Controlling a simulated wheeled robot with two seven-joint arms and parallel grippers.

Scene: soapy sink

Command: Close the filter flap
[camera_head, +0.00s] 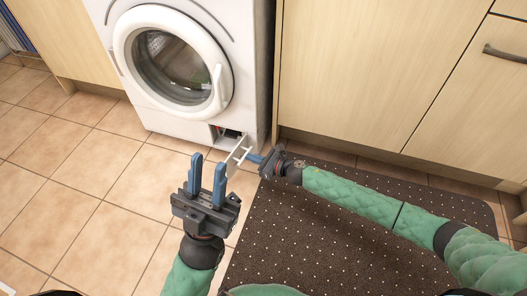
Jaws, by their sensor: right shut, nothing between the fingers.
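The white filter flap (239,155) stands open at the lower right front of the washing machine (200,122), swung out from a dark opening (228,133) in its base. My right gripper (254,158) is shut with nothing between its blue fingers, which are at the flap's right side; I cannot tell whether they touch it. My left gripper (207,180) is open and empty, its blue fingers pointing up, in front of the flap and to its left.
The machine's round door (175,58) is shut. Wooden cabinets (350,70) stand to the right, one with a dark handle (504,54). A brown dotted mat (330,235) lies under my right arm. The tiled floor (75,190) at left is clear.

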